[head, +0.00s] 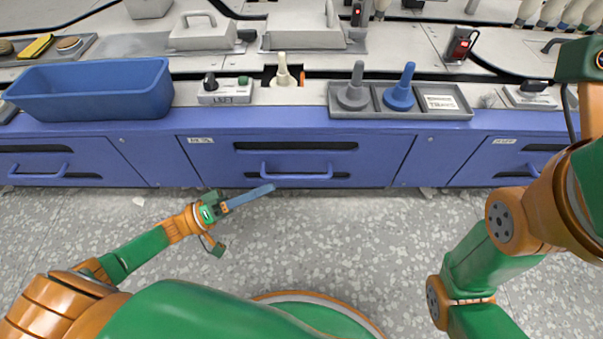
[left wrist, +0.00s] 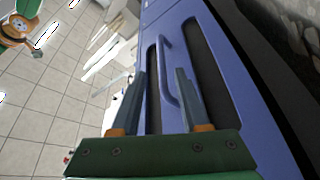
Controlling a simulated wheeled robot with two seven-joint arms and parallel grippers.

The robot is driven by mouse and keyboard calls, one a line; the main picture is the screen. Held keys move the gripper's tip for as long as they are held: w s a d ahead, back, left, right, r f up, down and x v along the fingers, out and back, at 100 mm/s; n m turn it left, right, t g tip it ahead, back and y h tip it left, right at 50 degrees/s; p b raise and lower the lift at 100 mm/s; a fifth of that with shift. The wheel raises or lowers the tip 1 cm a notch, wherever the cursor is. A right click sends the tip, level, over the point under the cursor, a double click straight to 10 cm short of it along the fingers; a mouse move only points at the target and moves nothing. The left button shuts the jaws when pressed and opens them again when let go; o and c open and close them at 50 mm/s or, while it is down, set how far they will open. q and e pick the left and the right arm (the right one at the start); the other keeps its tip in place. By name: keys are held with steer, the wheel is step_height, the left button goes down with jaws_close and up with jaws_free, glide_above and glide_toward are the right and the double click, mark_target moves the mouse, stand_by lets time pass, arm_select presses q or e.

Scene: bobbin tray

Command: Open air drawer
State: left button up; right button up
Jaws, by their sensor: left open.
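The middle blue drawer (head: 230,160) is shut in the cabinet front, with a small white label at its upper left that is too small to read surely. Its blue bar handle (head: 296,176) runs across the front below a dark slot. My left gripper (head: 262,193) is open and empty, in front of the cabinet, below and left of that handle. In the left wrist view, a blue drawer handle (left wrist: 164,68) shows ahead, between the two spread fingers, apart from them. My right arm is at the right; its gripper is not in view.
Other shut drawers with handles sit left (head: 38,174) and right (head: 516,174). On the counter are a blue bin (head: 90,92), a grey tray (head: 400,113) with bobbins, and a small switch box (head: 225,97). The speckled floor before the cabinet is clear.

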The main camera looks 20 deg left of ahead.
mark_target(295, 176)
arm_select(q)
steer(key=b+x, duration=0.1)
steer(key=x, duration=0.6)
steer(key=shift+w+d+f, duration=0.1)
steer(key=shift+w+d, duration=0.1)
steer(key=shift+d, duration=0.05)
jaws_close()
stand_by(1.1)
